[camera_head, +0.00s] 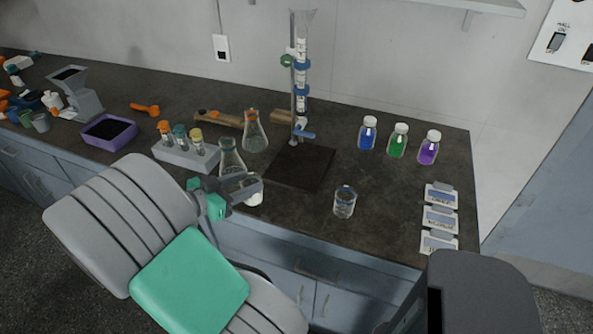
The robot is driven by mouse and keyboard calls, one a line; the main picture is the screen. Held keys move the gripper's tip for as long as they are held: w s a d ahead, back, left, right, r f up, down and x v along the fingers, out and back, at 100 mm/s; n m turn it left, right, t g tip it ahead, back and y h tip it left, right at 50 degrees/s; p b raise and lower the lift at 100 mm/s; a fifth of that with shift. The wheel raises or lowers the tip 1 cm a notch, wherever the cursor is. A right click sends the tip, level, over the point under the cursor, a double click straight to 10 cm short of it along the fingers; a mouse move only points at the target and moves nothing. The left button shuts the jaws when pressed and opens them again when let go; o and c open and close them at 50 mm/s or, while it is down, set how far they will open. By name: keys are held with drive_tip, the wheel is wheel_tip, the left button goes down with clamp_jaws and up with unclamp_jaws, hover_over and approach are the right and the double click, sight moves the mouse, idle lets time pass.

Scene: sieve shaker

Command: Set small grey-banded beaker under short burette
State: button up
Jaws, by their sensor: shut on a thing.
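My gripper (246,188) is shut on a small whitish vessel (255,198) near the front edge of the bench, left of and in front of the burette stand. The gripper hides much of this vessel, so I cannot make out its band; it looks like the small beaker. The burette (301,75) stands upright, clamped to a stand with a dark square base (302,166). The visible base under its tip is bare. Another clear glass beaker (344,203) with a bluish band stands on the bench right of the base, apart from my gripper.
Two flasks (255,132) (231,158) and a rack of capped vials (187,155) stand close behind and left of my gripper. Blue, green and purple bottles (398,141) and several labelled cards (440,218) are at the right. The bench between base and bottles is clear.

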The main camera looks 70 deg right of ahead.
drive_tip(key=s+d+p, duration=0.1)
drive_tip(key=s+d, duration=0.2)
drive_tip(key=d, duration=0.2)
drive_tip(key=s+d+p, duration=0.1)
drive_tip(key=s+d, duration=0.2)
drive_tip(key=d, duration=0.2)
drive_tip(key=s+d+p, duration=0.1)
drive_tip(key=s+d, duration=0.2)
drive_tip(key=d, duration=0.3)
drive_tip(key=shift+s+r, duration=0.1)
drive_tip(key=shift+f+p, duration=0.35)
drive_tip(key=shift+f, duration=0.65)
drive_tip(key=o, duration=1.4)
drive_tip(key=shift+r, duration=0.1)
